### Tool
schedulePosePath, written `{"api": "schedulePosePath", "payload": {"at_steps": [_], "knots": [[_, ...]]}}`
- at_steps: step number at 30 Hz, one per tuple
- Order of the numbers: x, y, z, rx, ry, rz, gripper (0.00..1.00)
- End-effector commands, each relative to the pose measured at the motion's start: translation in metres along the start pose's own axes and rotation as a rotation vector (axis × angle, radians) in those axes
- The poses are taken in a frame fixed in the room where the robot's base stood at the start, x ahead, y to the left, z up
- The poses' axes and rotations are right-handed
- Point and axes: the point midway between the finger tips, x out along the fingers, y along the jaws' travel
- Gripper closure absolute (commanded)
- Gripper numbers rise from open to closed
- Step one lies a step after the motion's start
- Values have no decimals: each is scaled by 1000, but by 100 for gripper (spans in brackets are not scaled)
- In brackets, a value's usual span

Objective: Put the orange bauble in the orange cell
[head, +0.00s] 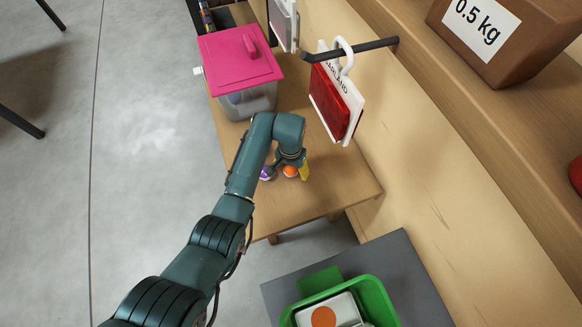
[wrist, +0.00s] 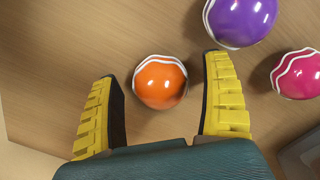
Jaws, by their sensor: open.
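The orange bauble (wrist: 160,82) with white wavy lines lies on the wooden table, between and just beyond my fingertips in the wrist view. It also shows in the head view (head: 290,171) under my wrist. My gripper (wrist: 163,75) is open and empty, with a yellow ribbed finger on each side. In the head view my gripper (head: 304,172) is over the table and partly hidden by my arm. A green crate (head: 388,301) at the bottom holds a white piece with an orange disc (head: 323,317); I cannot tell whether this is the orange cell.
A purple bauble (wrist: 240,20) and a pink bauble (wrist: 298,74) lie right of the orange one. A clear bin with a pink lid (head: 240,58) stands at the table's far end. A red packet (head: 330,100) hangs from a wall peg (head: 375,45) above the table.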

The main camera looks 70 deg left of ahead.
Motion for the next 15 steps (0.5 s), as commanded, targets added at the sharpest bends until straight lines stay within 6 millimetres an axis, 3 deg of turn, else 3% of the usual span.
{"api": "schedulePosePath", "payload": {"at_steps": [6, 15], "knots": [[0, 0, -1, 0, 4, 0, 19], [0, 0, -1, 0, 3, 0, 75]]}}
